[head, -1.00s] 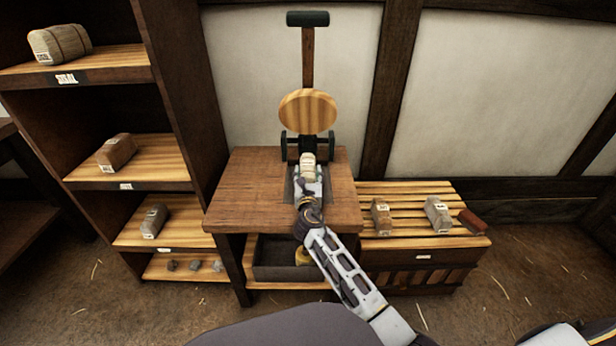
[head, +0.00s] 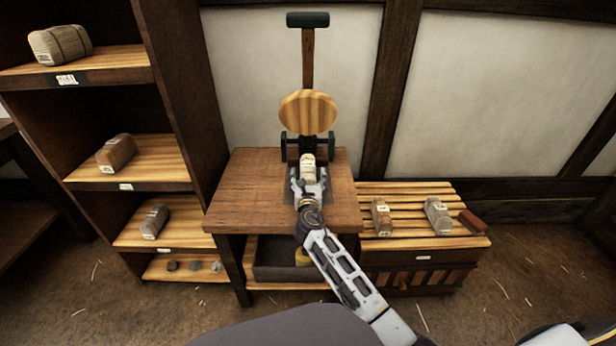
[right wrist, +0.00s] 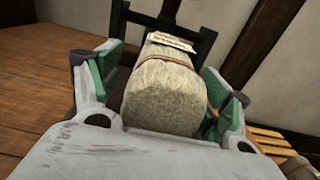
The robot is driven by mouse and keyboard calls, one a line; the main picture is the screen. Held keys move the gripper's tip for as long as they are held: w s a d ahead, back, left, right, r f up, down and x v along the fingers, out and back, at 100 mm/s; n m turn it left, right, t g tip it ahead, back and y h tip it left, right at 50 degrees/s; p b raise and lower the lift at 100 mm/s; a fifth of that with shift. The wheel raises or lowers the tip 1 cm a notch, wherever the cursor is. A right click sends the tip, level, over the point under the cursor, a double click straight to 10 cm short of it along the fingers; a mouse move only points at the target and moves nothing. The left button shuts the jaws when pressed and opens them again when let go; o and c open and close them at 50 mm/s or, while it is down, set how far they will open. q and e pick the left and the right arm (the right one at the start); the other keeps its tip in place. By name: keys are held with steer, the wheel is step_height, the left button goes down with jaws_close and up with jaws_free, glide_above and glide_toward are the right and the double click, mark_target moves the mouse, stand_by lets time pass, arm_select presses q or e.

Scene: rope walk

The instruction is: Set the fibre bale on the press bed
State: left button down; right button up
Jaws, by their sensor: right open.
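The pale fibre bale (head: 308,165), with a tie and a label, sits at the press on the dark bed (head: 291,188), below the raised round wooden press plate (head: 307,111). My right gripper (head: 309,182) is open at the near end of the bale. In the right wrist view the bale (right wrist: 165,95) lies between the spread green-padded fingers (right wrist: 160,84), with a gap visible on the left side; contact on the right side is hard to tell. The bale's underside is hidden. My left gripper is not in view.
A shelf unit (head: 168,75) at left holds several bales and small lumps. A dark tray (head: 275,270) sits under the press table (head: 235,195). The tabletop beside the bed is clear.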

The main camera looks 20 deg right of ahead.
steer(key=shift+p+v, duration=0.35)
steer(key=shift+v, duration=0.75)
steer(key=shift+p+v, duration=1.05)
steer(key=shift+v, duration=3.3)
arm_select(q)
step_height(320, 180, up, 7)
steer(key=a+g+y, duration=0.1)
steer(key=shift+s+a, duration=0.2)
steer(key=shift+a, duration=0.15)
arm_select(e)
steer(key=shift+s+a, duration=0.1)
steer(key=shift+s, duration=0.25)
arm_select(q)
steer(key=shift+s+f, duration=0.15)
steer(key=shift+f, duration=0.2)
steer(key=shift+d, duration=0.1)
